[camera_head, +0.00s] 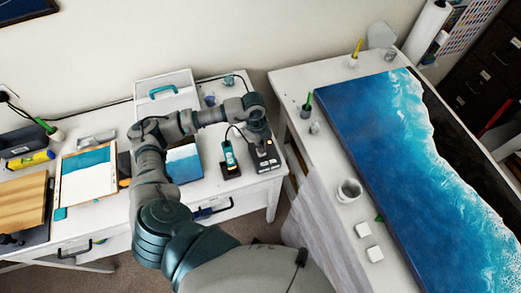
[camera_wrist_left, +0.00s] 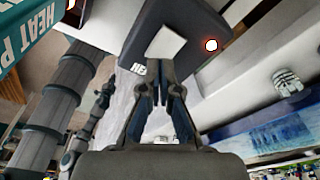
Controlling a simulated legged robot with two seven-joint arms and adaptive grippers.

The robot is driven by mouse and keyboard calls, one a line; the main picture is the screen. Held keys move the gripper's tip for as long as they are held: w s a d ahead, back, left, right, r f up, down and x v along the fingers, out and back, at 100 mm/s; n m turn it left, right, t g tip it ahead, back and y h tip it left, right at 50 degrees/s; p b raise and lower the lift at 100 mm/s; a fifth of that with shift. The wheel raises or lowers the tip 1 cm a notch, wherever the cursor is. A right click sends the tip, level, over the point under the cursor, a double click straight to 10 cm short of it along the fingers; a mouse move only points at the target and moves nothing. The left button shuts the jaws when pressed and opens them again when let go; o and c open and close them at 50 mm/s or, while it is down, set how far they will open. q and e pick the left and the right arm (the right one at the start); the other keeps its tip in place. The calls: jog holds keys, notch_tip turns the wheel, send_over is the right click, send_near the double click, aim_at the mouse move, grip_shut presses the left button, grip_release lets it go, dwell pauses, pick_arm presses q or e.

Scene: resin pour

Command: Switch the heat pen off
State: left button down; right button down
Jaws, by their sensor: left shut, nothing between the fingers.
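The teal heat pen (camera_head: 229,155) stands upright in a dark holder on the left white table. Its teal side with "HEAT P" lettering fills the upper left of the left wrist view (camera_wrist_left: 22,42). Beside it is a dark control box (camera_head: 267,164), seen close up in the left wrist view (camera_wrist_left: 190,22). The box has a pale switch pad (camera_wrist_left: 166,42) and a lit red-orange lamp (camera_wrist_left: 211,45). My left gripper (camera_wrist_left: 168,84) is shut and empty, with its tips at the pad's edge. I cannot tell whether they touch. My right gripper is not in view.
A blue-and-white panel (camera_head: 184,162) lies left of the pen. To the right, across a gap, a second table carries a large blue wave slab (camera_head: 385,140) and a grey cup (camera_head: 349,190).

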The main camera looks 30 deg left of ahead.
pick_arm(q)
jog(key=shift+d+f, duration=0.1)
jog(key=shift+f, duration=0.15)
jog(key=shift+f+b, duration=0.7)
jog(key=shift+f, duration=0.15)
dwell(0.3)
jog(key=shift+s+r, duration=0.1)
notch_tip(320, 180, up, 2)
jog(key=shift+p, duration=0.9)
jog(key=shift+r+p, duration=1.75)
jog(key=shift+r, duration=0.75)
jog(key=shift+f, duration=0.1)
